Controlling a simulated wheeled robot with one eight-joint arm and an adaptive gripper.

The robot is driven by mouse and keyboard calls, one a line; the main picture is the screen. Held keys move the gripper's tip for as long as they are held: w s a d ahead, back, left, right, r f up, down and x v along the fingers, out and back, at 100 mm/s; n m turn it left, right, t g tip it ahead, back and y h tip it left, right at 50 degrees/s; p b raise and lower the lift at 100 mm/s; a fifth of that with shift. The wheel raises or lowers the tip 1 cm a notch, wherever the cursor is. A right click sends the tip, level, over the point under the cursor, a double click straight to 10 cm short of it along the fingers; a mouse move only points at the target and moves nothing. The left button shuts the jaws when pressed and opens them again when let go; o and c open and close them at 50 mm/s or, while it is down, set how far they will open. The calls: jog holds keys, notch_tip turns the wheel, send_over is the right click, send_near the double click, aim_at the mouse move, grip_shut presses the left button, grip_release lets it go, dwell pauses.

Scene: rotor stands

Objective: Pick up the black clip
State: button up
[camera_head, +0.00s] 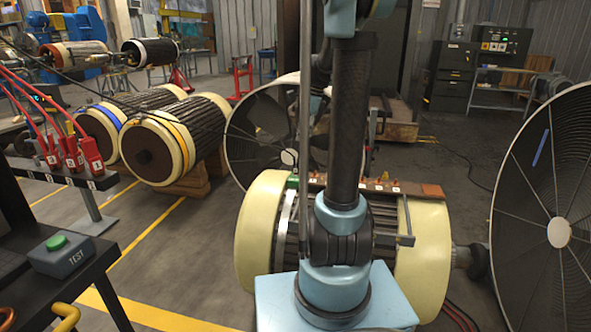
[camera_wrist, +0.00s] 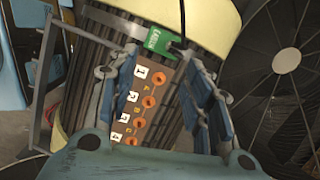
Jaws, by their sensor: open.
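In the wrist view, a small black piece that looks like the black clip (camera_wrist: 176,46) sits at the right end of a green labelled block (camera_wrist: 158,40). A thin black lead runs up from it. My gripper (camera_wrist: 159,62) is open and empty, its blue-grey fingers apart over the terminal board, with the green block just beyond the fingertips. Whether a fingertip touches the clip I cannot tell. In the head view the green block (camera_head: 292,181) shows on top of the cream-ended rotor (camera_head: 262,225); my arm hides the gripper, and I cannot make out the clip there.
A terminal board (camera_wrist: 140,105) with numbered orange posts lies along the rotor. Red numbered clips (camera_head: 70,150) stand on a rack at the left, above a TEST button box (camera_head: 62,256). A large fan (camera_head: 545,200) stands close at the right. More rotors (camera_head: 160,150) lie behind.

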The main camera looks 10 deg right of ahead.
jog(key=w+m, duration=0.2)
jog(key=w, duration=0.2)
send_near(294, 167)
jog(key=f, duration=0.1)
jog(key=w+a+f, duration=0.1)
jog(key=f, duration=0.1)
jog(key=w+f, duration=0.1)
jog(key=f, duration=0.1)
jog(key=shift+a, duration=0.15)
jog(key=shift+x, duration=2.75)
grip_shut()
